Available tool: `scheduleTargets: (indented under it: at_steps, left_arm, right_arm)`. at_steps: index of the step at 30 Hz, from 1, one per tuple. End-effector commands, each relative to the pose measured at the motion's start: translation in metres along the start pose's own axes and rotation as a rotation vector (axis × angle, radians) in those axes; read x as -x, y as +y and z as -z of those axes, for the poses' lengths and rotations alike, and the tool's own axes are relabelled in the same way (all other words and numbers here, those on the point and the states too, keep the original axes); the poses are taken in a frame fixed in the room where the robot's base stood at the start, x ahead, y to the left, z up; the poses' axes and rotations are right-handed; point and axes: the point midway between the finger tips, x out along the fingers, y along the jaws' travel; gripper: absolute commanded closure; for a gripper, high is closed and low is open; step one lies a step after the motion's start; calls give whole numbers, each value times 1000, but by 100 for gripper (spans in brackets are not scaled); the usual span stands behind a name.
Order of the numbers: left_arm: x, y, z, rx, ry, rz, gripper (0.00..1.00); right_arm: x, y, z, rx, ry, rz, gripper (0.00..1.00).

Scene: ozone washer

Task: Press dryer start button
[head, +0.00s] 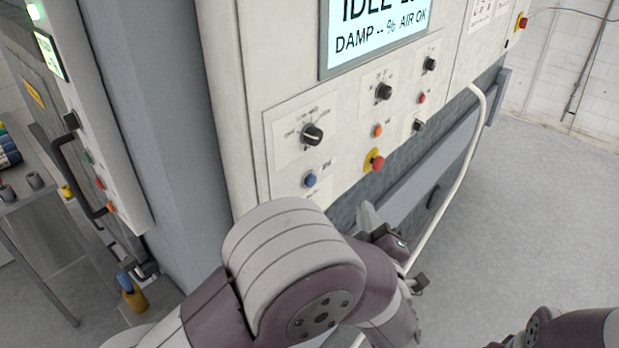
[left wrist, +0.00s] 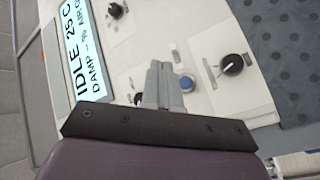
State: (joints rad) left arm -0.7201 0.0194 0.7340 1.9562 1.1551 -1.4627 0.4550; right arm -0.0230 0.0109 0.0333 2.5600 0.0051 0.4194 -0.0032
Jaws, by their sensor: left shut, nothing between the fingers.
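A cream control panel (head: 240,65) in the head view carries a display (head: 375,35) reading "IDLE" and "DAMP -- % AIR OK". It has several black knobs, a blue button (head: 310,180), an orange button (head: 377,130), a small red button (head: 421,98) and a red mushroom button on yellow (head: 374,160). Their labels are too small to read. My left gripper (head: 368,213) is low in front of the panel, partly hidden by my arm. In the left wrist view its fingers (left wrist: 163,75) are shut and empty, appearing close beside a blue button (left wrist: 187,83). Contact cannot be told. My right gripper is out of view.
A second machine (head: 95,130) with a handle and coloured buttons stands at the left. A grey table (head: 45,225) is at the far left. A white hose (head: 460,160) runs down the panel's right side. Open floor (head: 545,200) lies at the right.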

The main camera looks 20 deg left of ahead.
Motion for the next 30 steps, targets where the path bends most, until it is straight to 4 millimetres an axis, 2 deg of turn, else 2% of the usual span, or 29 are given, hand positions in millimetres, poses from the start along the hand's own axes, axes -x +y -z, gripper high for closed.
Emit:
scheduleTargets:
  at_steps: [13,24,30]
  left_arm:
    - [-6,-3,5,6,1,-2,100]
    - [-42,-30,32,5,2,1,100]
    - [-57,-42,40,6,1,-1,100]
  right_arm:
    - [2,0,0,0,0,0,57]
    - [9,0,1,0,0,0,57]
    - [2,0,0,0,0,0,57]
